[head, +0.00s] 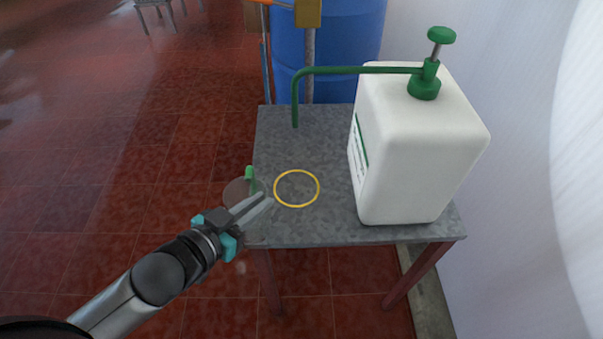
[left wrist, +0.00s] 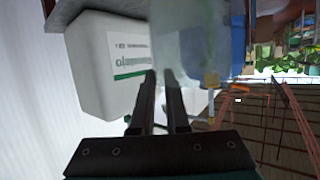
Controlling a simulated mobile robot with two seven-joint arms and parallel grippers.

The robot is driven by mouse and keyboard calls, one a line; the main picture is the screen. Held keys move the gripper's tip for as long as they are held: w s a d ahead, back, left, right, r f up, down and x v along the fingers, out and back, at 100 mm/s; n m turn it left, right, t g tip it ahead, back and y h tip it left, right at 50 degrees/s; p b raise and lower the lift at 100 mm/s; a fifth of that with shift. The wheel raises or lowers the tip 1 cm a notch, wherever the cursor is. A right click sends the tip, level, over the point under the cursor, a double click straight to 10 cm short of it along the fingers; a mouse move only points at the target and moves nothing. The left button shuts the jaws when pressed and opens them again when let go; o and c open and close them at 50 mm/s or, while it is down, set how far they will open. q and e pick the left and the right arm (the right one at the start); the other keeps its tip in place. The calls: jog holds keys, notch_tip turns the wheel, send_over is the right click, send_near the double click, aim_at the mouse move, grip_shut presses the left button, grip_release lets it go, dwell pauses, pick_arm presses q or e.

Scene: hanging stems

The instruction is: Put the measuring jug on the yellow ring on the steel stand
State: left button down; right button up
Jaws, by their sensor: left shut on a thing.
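The measuring jug (head: 237,193) is clear and see-through, with a green part at its top. It is at the left edge of the steel stand (head: 310,229), left of the yellow ring. My left gripper (head: 266,200) is shut on the jug, which also shows as a pale clear body beyond the fingers in the left wrist view (left wrist: 193,40). The yellow ring (head: 297,206) lies flat and empty on the stand top. The jug's lower part is hard to make out, and I cannot tell its height over the stand. My right gripper is not in view.
A white canister (head: 415,150) with a green pump stands on the right of the stand. Its green spout (head: 345,70) reaches left above the back of the stand top. A blue barrel (head: 345,35) stands behind. The stand top around the ring is clear.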

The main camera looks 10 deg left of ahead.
pick_arm(q)
jog(key=r+b+x, duration=0.2)
jog(key=b+x, duration=0.1)
jog(key=x, duration=1.4)
jog(key=shift+w+d+r+b, duration=0.15)
jog(key=shift+w+r+b, duration=0.05)
jog(key=shift+w+b, duration=0.2)
jog(key=shift+f, duration=0.1)
jog(key=c, duration=0.9)
grip_release()
